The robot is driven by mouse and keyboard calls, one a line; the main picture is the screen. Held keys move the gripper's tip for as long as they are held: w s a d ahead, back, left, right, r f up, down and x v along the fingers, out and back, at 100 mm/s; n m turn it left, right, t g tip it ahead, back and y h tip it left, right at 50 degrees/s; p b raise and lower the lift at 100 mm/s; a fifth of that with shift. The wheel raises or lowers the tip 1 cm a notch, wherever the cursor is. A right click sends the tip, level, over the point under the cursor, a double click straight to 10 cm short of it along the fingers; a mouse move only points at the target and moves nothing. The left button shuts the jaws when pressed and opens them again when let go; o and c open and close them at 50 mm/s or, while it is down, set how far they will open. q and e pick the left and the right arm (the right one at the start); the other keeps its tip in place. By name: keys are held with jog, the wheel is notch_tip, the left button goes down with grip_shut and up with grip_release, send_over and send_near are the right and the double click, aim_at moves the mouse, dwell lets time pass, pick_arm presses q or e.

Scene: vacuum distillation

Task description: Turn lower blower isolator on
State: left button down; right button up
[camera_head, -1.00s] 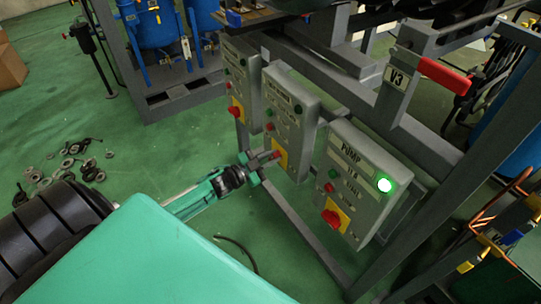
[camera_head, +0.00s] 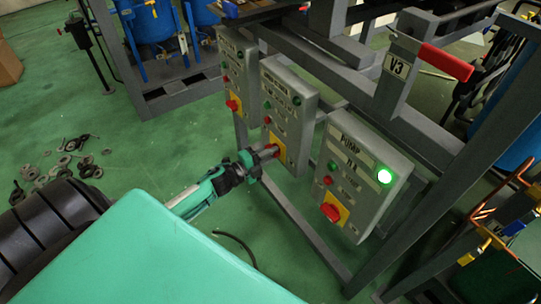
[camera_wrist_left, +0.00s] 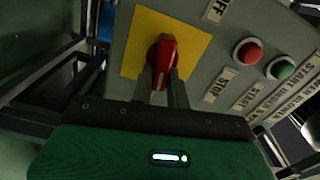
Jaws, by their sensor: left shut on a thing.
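The middle control box (camera_head: 288,112) carries a red rotary isolator knob (camera_wrist_left: 162,55) on a yellow plate (camera_wrist_left: 190,35). My left gripper (camera_head: 266,154) is at this knob, with its fingers on both sides of it, shut on it. In the left wrist view the knob stands between the fingertips (camera_wrist_left: 164,88), and an OFF label (camera_wrist_left: 215,10) is beside the yellow plate. The box's name label in that view is only partly readable. In the head view the gripper partly hides the knob. My right gripper is not in view.
Another box (camera_head: 236,75) stands at left. A red-handled valve V3 (camera_head: 445,62) is above. Grey frame bars surround the boxes. Loose rings (camera_head: 78,160) lie on the floor.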

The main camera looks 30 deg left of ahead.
pick_arm(q)
jog(key=shift+f+m+b, duration=0.25)
jog(key=shift+m+b, duration=0.05)
jog(key=shift+m, duration=0.8)
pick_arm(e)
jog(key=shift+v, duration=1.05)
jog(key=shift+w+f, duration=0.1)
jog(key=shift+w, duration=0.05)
pick_arm(q)
jog(key=c, duration=1.4)
grip_release()
jog(key=shift+o, duration=0.2)
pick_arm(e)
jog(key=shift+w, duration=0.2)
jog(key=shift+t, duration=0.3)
pick_arm(q)
jog(key=v, duration=1.4)
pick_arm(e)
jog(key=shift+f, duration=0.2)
